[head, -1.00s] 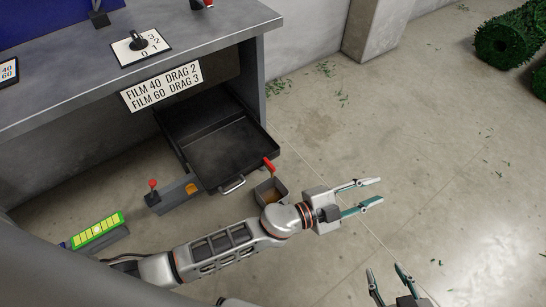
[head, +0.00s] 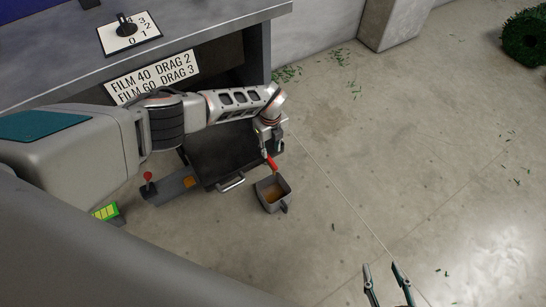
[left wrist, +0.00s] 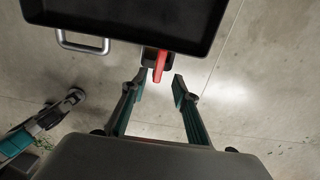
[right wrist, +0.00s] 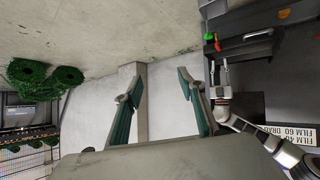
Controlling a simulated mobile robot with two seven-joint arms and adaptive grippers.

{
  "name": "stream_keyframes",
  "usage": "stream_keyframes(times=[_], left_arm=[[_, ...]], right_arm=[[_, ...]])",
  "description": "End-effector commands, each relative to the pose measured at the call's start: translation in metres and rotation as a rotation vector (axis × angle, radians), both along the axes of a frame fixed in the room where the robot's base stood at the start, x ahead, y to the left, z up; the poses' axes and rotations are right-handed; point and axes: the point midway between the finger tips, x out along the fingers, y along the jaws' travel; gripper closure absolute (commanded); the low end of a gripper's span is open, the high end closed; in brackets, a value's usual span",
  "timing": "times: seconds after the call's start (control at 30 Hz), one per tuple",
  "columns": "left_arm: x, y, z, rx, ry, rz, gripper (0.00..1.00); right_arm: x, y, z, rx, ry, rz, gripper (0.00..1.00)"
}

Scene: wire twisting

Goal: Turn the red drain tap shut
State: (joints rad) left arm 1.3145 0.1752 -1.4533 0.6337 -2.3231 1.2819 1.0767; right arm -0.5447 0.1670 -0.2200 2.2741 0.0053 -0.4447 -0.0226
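The red drain tap (head: 272,163) sticks out from the front corner of the black tray (head: 232,160), above a grey cup with brownish liquid (head: 273,194). In the left wrist view the red handle (left wrist: 159,66) points away from the tray edge (left wrist: 120,33). My left gripper (head: 268,150) is at the tap, partly hidden by its own arm in the head view. Its fingers (left wrist: 160,80) are open, with the handle just beyond and between the tips, apparently untouched. My right gripper (head: 384,270) is open and empty over the floor, well away; its fingers (right wrist: 155,78) are spread.
A grey box with a red-knobbed lever (head: 148,178) stands left of the tray. The bench (head: 215,22) overhangs the tray, with a sign (head: 152,77) on its front. The floor at right is clear apart from green scraps and a green roll (head: 525,38).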

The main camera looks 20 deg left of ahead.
Motion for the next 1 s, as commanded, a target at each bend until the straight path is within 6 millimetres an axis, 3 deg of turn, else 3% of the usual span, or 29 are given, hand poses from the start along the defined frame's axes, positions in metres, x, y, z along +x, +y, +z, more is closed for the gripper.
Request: stream_keyframes(times=[0.2,0.4,0.87,0.97,1.0], left_arm=[[-0.008,-0.002,-0.045,-0.004,0.017,-0.002,0.71],[-0.007,-0.002,-0.070,-0.005,0.015,-0.002,0.71],[-0.002,-0.003,-0.074,-0.006,0.002,-0.003,0.71],[-0.002,-0.002,-0.075,-0.006,0.002,-0.004,0.97],[-0.002,-0.003,-0.075,-0.007,0.003,-0.004,1.00]], right_arm=[[0.000,0.012,-0.003,0.040,-0.001,0.001,0.60],[0.005,0.025,0.004,0.086,-0.019,-0.003,0.60],[0.011,0.032,0.014,0.112,-0.042,-0.003,0.60],[0.011,0.032,0.014,0.113,-0.042,-0.004,0.60],[0.011,0.032,0.014,0.113,-0.042,-0.004,0.60]])
